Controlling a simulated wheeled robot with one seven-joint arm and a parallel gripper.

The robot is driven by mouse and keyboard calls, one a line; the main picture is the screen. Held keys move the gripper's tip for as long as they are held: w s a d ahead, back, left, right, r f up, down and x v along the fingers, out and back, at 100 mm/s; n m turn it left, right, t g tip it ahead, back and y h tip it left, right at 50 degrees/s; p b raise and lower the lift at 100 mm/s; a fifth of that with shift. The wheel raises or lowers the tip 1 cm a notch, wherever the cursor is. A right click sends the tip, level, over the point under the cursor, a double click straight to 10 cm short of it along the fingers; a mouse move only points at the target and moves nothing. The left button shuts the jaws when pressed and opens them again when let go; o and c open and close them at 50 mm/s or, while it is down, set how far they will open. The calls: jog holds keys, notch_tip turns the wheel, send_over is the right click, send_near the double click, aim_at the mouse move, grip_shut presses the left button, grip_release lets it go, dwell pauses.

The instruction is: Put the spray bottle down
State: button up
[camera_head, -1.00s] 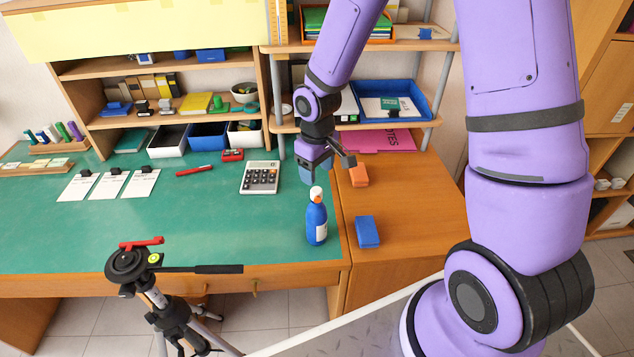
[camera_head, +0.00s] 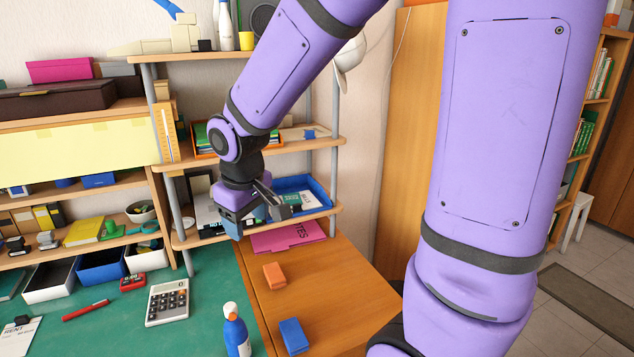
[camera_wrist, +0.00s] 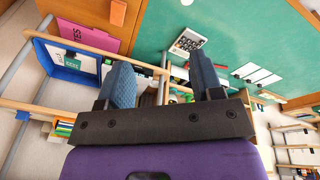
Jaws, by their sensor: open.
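The blue spray bottle (camera_head: 236,335) with a white and orange top stands upright on the green desk (camera_head: 212,285), near its right edge. Its lower part is cut off by the bottom of the head view. My gripper (camera_head: 252,212) is open and empty, above and apart from the bottle, in front of the shelf unit. In the wrist view its two blue-padded fingers (camera_wrist: 160,62) are spread with nothing held between them.
A calculator (camera_head: 168,302) lies left of the bottle. An orange block (camera_head: 274,276) and a blue block (camera_head: 294,336) lie on the wooden top to its right. A blue tray (camera_head: 318,190) sits on the shelf behind my gripper. The wooden top between has free room.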

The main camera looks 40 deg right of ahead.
jog(key=s+d+r+m+t, duration=0.3)
jog(key=s+r, duration=0.9)
jog(key=s, duration=0.4)
jog(key=shift+s+r+y, duration=0.15)
jog(key=shift+s+y, duration=0.2)
jog(key=shift+y, duration=0.05)
